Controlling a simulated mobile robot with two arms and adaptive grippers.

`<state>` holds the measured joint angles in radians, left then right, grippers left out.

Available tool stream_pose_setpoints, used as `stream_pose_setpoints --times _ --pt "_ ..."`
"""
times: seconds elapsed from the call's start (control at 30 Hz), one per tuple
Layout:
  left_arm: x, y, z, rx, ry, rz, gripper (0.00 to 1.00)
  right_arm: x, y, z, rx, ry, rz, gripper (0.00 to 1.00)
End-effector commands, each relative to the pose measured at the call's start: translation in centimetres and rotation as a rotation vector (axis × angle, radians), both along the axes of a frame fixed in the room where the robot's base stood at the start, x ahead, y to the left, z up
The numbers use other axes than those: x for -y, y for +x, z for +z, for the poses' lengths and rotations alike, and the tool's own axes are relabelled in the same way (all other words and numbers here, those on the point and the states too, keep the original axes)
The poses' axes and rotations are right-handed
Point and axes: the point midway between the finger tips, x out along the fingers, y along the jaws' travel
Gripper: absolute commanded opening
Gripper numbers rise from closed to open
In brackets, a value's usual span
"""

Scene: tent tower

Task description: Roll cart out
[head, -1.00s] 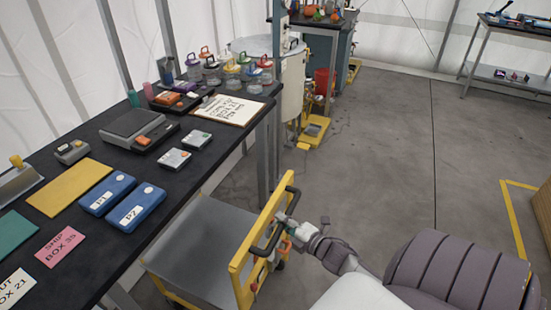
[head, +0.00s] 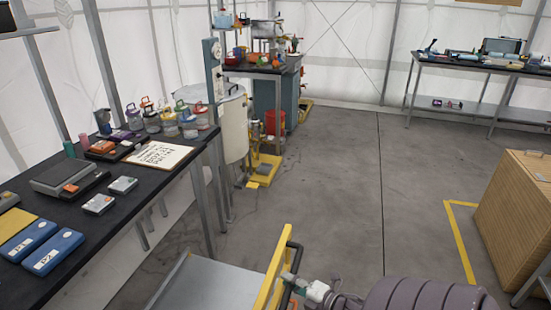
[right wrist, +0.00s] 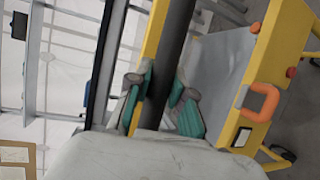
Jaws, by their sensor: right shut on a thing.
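The cart has a grey tray (head: 205,285) and a yellow end frame (head: 270,275) with a black handle (head: 294,258). It stands at the bottom middle of the head view, to the right of the black table, and its lower part is cut off. My right gripper (head: 300,288) is at the handle. In the right wrist view the teal-padded fingers of this gripper (right wrist: 163,100) are shut on the dark handle bar (right wrist: 174,50). The cart's yellow frame (right wrist: 278,40) shows there too. My left gripper is not in view.
The black table (head: 135,195) on the left holds blue cases, devices and jars. A white drum (head: 234,125) and a red bucket (head: 274,122) stand beyond it. A wooden crate (head: 515,210) stands right, near a yellow floor line (head: 458,240). The middle floor is clear.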

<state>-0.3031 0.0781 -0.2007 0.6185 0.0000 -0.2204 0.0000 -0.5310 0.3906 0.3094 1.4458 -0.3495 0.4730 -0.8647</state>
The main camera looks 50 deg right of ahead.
Motion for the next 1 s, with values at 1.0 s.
stream_pose_setpoints --times 1.0 --pt "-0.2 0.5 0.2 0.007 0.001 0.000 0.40 3.2 -7.8 -0.2 -0.003 0.001 -0.001 0.00"
